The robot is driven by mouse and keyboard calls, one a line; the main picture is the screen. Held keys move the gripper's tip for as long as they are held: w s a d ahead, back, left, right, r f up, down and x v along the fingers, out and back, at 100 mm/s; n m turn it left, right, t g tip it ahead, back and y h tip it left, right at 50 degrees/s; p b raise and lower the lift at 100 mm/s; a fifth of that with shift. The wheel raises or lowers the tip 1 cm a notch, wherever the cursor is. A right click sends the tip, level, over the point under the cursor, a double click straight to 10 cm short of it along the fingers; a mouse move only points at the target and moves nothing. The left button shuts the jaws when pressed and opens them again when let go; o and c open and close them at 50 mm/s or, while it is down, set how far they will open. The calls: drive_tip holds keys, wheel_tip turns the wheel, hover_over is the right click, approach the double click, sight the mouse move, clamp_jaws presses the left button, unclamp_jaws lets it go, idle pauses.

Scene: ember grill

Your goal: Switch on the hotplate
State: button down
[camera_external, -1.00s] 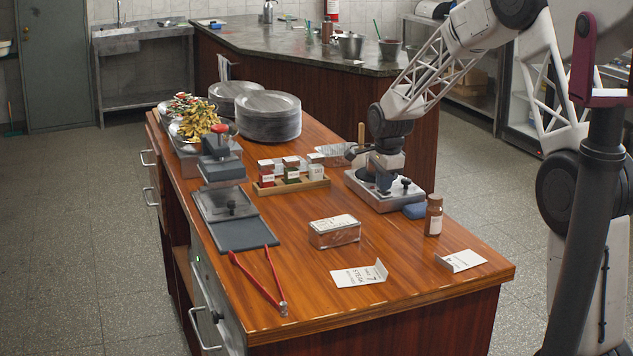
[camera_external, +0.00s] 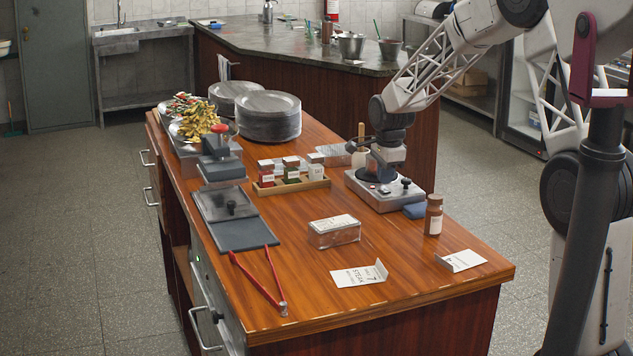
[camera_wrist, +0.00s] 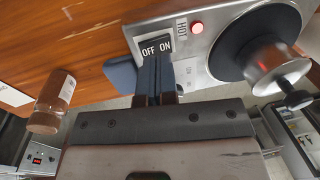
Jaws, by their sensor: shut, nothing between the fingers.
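The grey hotplate (camera_external: 390,199) stands at the right side of the wooden counter. In the wrist view, its metal casing (camera_wrist: 190,70) carries a black switch (camera_wrist: 157,47) marked OFF and ON.
A metal cylinder (camera_wrist: 270,62) with a black knob stands on the plate. A blue block (camera_external: 414,211) lies against the hotplate, and a brown bottle (camera_external: 433,215) stands nearby. A spice rack (camera_external: 291,185) is to the left. The front counter has clear patches.

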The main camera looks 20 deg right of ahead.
sight(382, 189)
wheel_tip(382, 189, up, 12)
drive_tip(key=w, duration=0.1)
drive_tip(key=shift+w, duration=0.2)
idle(0.5)
drive_tip(key=s+r+n, duration=0.3)
drive_tip(key=s+n, duration=0.1)
drive_tip(key=s, duration=0.9)
drive_tip(key=s+r+n, duration=0.3)
drive_tip(key=s+n, duration=0.2)
drive_tip(key=s, duration=0.8)
drive_tip(key=s+f+n, duration=0.3)
drive_tip(key=s+n, duration=0.1)
drive_tip(key=s, duration=0.8)
drive_tip(key=s+d+f+n+t, duration=0.1)
drive_tip(key=s+f+n, duration=0.2)
drive_tip(key=s, duration=0.9)
drive_tip(key=shift+f+n, duration=0.15)
drive_tip(key=shift+n, duration=0.75)
